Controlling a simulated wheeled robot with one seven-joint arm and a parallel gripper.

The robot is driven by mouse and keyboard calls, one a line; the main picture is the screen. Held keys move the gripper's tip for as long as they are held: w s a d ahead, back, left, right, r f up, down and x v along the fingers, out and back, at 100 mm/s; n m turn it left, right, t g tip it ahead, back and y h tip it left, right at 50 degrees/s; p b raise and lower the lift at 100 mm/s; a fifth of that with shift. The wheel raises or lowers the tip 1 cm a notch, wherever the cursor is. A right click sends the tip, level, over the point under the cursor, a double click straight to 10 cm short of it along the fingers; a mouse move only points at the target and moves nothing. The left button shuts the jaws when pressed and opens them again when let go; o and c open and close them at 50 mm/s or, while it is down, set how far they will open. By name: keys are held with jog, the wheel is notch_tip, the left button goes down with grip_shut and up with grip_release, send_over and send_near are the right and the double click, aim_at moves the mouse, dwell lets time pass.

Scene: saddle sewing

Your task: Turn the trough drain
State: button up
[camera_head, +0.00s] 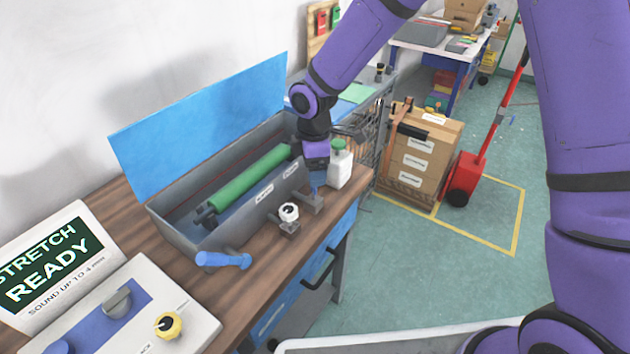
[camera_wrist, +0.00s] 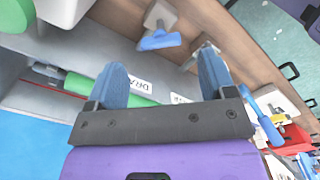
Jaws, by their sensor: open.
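The trough (camera_head: 188,240) is a long grey open box on the bench, with a green roller (camera_head: 250,175) inside. In the wrist view a partly covered label starting "DRA" (camera_wrist: 138,85) is on its front wall. Near it a blue lever (camera_wrist: 160,40) sits on a pale mount, apparently the drain. In the head view a grey bracket (camera_head: 312,199) stands there, the lever mostly hidden by my gripper. My gripper (camera_head: 318,184) points down at the trough's right front. In the wrist view its blue fingers (camera_wrist: 162,72) are apart and empty, with the lever beyond the gap.
A white bottle (camera_head: 340,168) with a green cap stands close right of my gripper. The blue raised lid (camera_head: 200,125) stands behind the trough.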

aim_at(314, 191)
jog(key=shift+f, duration=2.5)
jog(key=c, duration=0.9)
jog(key=shift+a, duration=0.1)
jog(key=shift+c, duration=0.2)
jog(key=shift+m, duration=0.4)
jog(key=m, duration=0.3)
jog(key=shift+m, duration=2.5)
jog(key=o, duration=0.9)
